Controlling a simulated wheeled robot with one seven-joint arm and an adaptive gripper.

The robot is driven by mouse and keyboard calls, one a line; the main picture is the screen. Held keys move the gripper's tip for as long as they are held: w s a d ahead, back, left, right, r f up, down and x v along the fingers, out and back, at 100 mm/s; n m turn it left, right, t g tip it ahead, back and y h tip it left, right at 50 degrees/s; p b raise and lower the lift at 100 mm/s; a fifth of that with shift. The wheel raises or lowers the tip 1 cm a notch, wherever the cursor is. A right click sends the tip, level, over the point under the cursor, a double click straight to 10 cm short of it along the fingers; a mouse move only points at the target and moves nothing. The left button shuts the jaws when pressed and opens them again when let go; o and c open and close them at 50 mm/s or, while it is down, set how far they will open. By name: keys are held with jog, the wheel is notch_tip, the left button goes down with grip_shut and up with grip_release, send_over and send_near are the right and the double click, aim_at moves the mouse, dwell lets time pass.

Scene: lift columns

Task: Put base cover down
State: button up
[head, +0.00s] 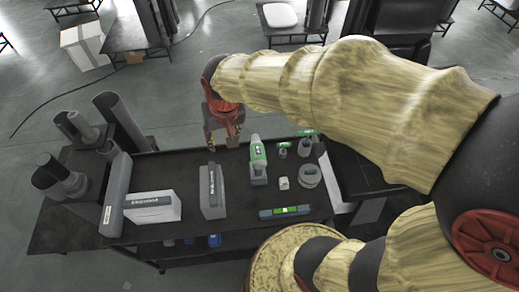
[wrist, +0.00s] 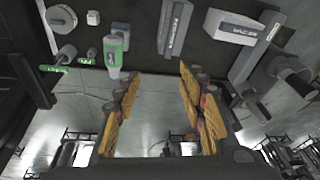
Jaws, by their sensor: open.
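My gripper (head: 222,140) hangs over the far edge of the dark table (head: 180,165). In the wrist view its two orange-yellow fingers (wrist: 158,82) are spread, with nothing between them. No part is clearly marked as the base cover. Two grey box-like parts could be it. One is an upright grey block (head: 212,192) with a dark labelled strip, just in front of my gripper; it also shows in the wrist view (wrist: 172,30). The other is a lighter grey box (head: 155,207) to its left, also in the wrist view (wrist: 228,26). Both stand apart from my gripper.
A green-and-white tool (head: 258,160), a small white cube (head: 284,183), a round grey part (head: 309,177) and a green-marked level (head: 285,212) lie to the right. A long grey bar (head: 116,195) and several dark cylinders (head: 120,118) are at left. Some tabletop between parts is bare.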

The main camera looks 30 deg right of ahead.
jog(key=s+d+r+n+t, duration=0.1)
jog(key=s+d+r, duration=0.1)
jog(key=s+r, duration=0.2)
jog(key=s+d+r+n+t, duration=0.1)
jog(key=s+r, duration=0.3)
jog(key=s, duration=0.6)
jog(key=shift+d+r+t, duration=0.3)
jog(key=shift+d, duration=0.05)
jog(key=shift+f, duration=0.1)
notch_tip(320, 180, down, 22)
jog(key=b, duration=2.1)
jog(key=shift+r+b, duration=0.25)
jog(key=shift+b, duration=0.1)
